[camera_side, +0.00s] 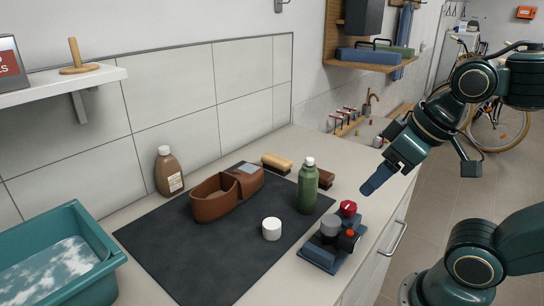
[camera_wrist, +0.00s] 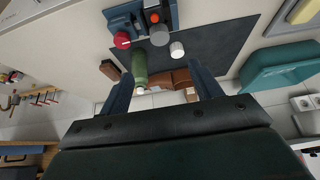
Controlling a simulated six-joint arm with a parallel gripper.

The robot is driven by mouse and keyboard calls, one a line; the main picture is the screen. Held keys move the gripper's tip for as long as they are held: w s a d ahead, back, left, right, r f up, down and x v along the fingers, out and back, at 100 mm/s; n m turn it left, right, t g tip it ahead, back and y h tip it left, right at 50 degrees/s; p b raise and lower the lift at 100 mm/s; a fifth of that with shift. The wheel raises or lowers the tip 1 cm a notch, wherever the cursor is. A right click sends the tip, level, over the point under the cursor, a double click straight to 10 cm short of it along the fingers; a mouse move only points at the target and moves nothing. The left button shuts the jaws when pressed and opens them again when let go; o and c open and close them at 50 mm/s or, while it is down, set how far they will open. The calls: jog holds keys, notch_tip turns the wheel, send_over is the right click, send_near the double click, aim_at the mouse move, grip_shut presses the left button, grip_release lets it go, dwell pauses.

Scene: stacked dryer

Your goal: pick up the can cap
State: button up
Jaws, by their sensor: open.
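No part is plainly marked as the can cap. A short white cylinder (camera_side: 271,229) stands on the dark mat (camera_side: 190,262); it also shows in the wrist view (camera_wrist: 177,49). A green bottle (camera_side: 307,188) with a white cap (camera_side: 309,161) stands upright behind it. A red round knob-like piece (camera_side: 348,208) sits at the blue fixture (camera_side: 318,257) with a grey cylinder (camera_side: 331,225). I cannot tell which of these is the can cap. My gripper (camera_side: 371,187) is open and empty, in the air right of the bottle; both fingers (camera_wrist: 160,69) show in the wrist view.
A brown leather case (camera_side: 213,200) lies on the mat, with a brown bottle (camera_side: 168,171) and a brush (camera_side: 276,163) behind. A teal tub (camera_side: 100,262) stands at left. The counter's edge and a drawer handle (camera_side: 393,238) lie at right. The mat's front is clear.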

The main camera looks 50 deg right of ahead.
jog(key=shift+w, duration=0.1)
jog(key=w+f+m+g+y, duration=0.1)
jog(key=w+f+m, duration=0.3)
jog(key=w+m, duration=0.5)
jog(key=w+f+m+g+y, duration=0.2)
jog(key=w+m, duration=0.7)
jog(key=m, duration=0.5)
jog(key=shift+w+f+m+g+y, duration=0.35)
jog(key=shift+f+y, duration=0.15)
jog(key=shift+f, duration=0.35)
send_over(270, 224)
jog(key=s+d, duration=0.1)
jog(key=d, duration=0.1)
notch_tip(270, 224, down, 7)
jog(key=shift+w+a+f, duration=0.1)
jog(key=shift+a+f, duration=0.05)
jog(key=shift+f, duration=0.35)
